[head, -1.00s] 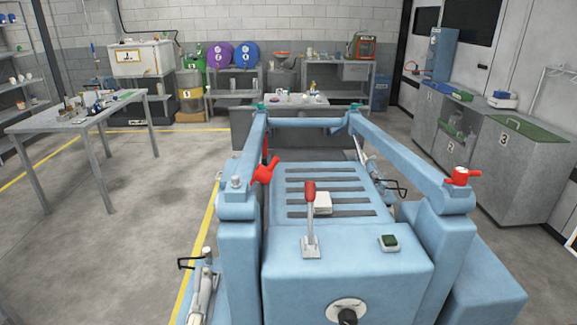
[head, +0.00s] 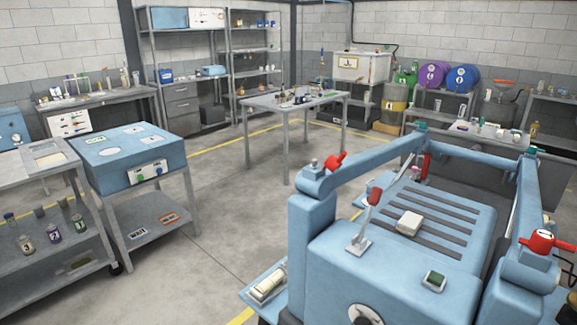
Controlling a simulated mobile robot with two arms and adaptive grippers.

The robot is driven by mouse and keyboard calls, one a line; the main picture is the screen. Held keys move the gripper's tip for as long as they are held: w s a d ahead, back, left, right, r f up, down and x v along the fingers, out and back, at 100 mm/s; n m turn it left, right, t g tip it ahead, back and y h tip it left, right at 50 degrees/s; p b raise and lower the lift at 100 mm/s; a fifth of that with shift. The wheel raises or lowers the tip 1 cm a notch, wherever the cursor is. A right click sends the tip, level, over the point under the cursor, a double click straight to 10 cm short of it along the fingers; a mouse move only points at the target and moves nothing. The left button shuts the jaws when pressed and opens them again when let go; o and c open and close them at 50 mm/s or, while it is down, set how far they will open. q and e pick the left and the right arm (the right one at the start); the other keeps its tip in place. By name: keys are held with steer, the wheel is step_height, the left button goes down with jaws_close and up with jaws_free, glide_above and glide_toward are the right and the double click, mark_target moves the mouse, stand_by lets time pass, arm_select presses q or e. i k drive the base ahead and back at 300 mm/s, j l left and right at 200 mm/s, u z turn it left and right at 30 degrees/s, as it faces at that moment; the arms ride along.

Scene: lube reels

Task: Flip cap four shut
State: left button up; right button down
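A blue loader-like machine (head: 335,230) fills the lower right of the head view. On its left rear post a red flip piece (head: 335,160) stands tilted beside a silver fitting (head: 313,164). On its right rear post a red cap (head: 541,241) with a small unreadable white mark sits on top. Small teal caps (head: 422,127) show at the front ends of its arms. I cannot read which cap is four. Neither of my grippers is in view.
A red-handled lever (head: 374,198) and a white block (head: 409,222) are on the machine. A blue cabinet table (head: 130,155) and a shelf with numbered jars (head: 53,233) stand left. A worktable (head: 290,101) stands behind. The floor between (head: 240,210) is clear.

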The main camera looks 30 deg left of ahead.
mark_target(333, 163)
steer(key=l+u, duration=0.1)
steer(key=u, duration=0.75)
